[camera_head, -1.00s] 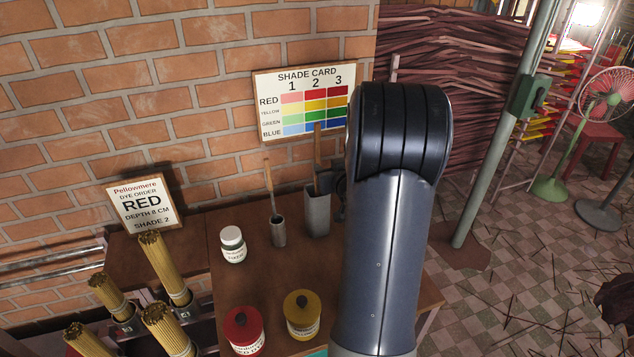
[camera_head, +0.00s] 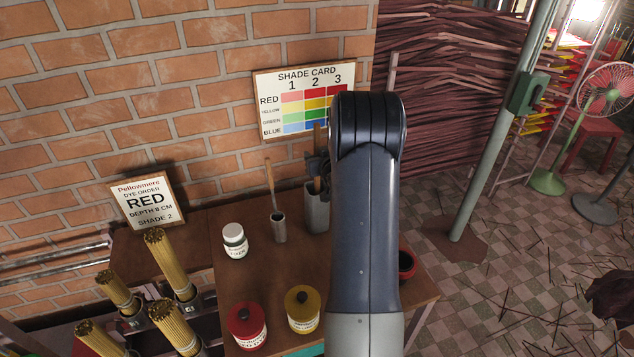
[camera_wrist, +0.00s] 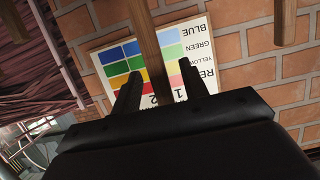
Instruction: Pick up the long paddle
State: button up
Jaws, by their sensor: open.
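A long wooden paddle handle (camera_head: 317,143) stands upright in the taller grey holder (camera_head: 316,210) on the brown table. A second wooden handle (camera_head: 269,178) stands in the shorter holder (camera_head: 279,227) to its left. My gripper (camera_head: 318,168) is at the long paddle's handle, above the taller holder and partly hidden by my arm. In the wrist view, the dark fingers of my gripper (camera_wrist: 160,67) are apart, with the long paddle's handle (camera_wrist: 147,35) appearing between them. I cannot tell whether either finger touches it. The second handle (camera_wrist: 285,22) shows at right.
The shade card (camera_head: 303,100) hangs on the brick wall close behind the handle. A white jar (camera_head: 235,241), a red-lidded jar (camera_head: 247,325) and a yellow-lidded jar (camera_head: 302,308) stand on the table. Incense bundles (camera_head: 170,264) stand left.

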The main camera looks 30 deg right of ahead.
jog(key=shift+w+f, duration=0.1)
jog(key=shift+w, duration=0.1)
grip_shut()
dwell(0.4)
